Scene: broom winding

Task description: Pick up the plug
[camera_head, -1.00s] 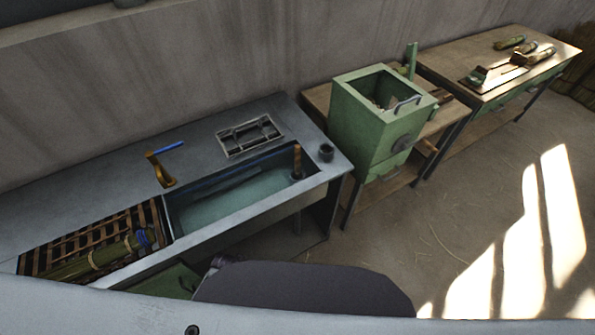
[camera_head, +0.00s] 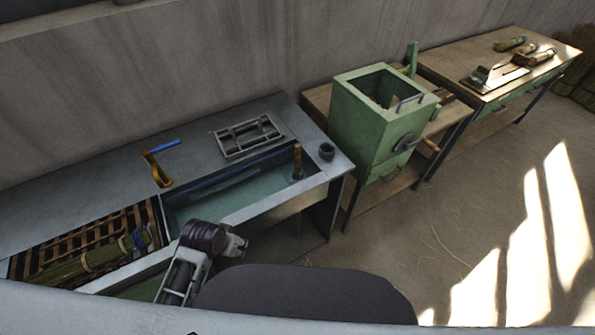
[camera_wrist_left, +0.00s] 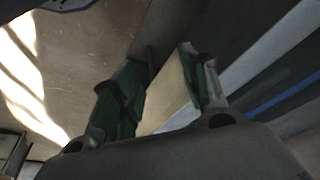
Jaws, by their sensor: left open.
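A small dark round piece, probably the plug (camera_head: 327,151), stands on the grey bench top at the right end of the sink. A brown upright post (camera_head: 297,161) stands in the right end of the sink basin (camera_head: 205,203). My left gripper (camera_head: 238,243) is in front of the sink's front edge, below and left of the plug, and apart from it. In the left wrist view my left gripper (camera_wrist_left: 160,78) is open, with nothing between its green-padded fingers. The plug is not seen in that view. My right gripper is not in view.
A brass tap (camera_head: 158,170) with a blue lever stands behind the sink. A metal rack (camera_head: 247,136) lies left of the plug. A slatted tray (camera_head: 95,232) holds a bundle (camera_head: 85,262). A green box machine (camera_head: 372,125) stands close on the right.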

